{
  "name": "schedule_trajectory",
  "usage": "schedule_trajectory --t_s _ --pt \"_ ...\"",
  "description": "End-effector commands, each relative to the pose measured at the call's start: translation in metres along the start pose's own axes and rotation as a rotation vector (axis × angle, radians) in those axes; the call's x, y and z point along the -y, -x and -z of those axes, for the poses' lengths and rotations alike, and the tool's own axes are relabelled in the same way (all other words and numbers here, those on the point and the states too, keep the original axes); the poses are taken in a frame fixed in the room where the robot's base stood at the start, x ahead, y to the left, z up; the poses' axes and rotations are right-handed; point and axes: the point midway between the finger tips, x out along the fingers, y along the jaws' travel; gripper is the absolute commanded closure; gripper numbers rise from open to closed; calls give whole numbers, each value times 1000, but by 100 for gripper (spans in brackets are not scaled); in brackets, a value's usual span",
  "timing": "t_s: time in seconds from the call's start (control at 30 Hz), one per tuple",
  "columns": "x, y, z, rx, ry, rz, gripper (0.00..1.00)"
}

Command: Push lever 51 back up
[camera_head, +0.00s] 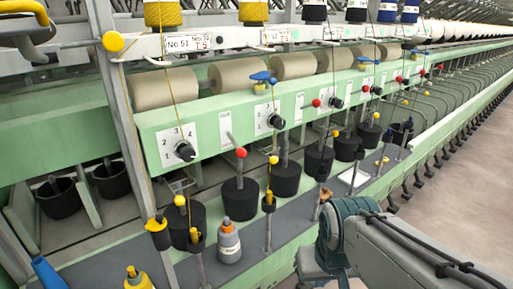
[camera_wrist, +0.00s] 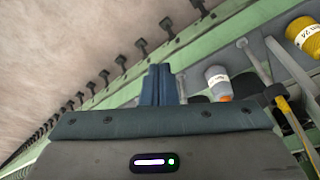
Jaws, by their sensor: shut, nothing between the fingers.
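The label reading No 51 (camera_head: 186,43) is on the white rail at the upper left. Below it, on the green beam, a lever with a red knob (camera_head: 241,153) slants down and outward from its plate; I take it as lever 51, though no number shows on it. In the wrist view my gripper (camera_wrist: 158,68) has its two blue-grey fingers together, with nothing between them. It points over the green machine edge and floor, and touches no lever that I can see. In the head view my arm is at the lower right; the fingertips cannot be made out.
A dial (camera_head: 184,150) sits left of the lever. Black pots (camera_head: 240,198), yellow-topped rods and a grey-and-orange cone (camera_head: 229,243) stand below; the cone also shows in the wrist view (camera_wrist: 218,82). More red-knobbed levers (camera_head: 316,102) follow rightward. The floor (camera_head: 450,190) at right is clear.

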Motion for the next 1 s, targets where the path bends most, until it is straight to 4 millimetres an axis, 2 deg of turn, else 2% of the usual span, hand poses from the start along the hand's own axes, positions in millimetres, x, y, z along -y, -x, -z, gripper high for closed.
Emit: schedule_trajectory --t_s 0.4,0.5,0.6,0.67,0.83,0.93,1.0 --pt "0 0 0 1 8 -4 100" --pt "1 0 3 13 65 -36 100" --pt "1 0 9 36 197 -115 100" --pt "2 2 18 46 305 -185 100" --pt "16 16 59 20 657 -439 100" --pt "37 30 90 -45 849 -597 100" --pt "60 43 112 -112 973 -707 100"
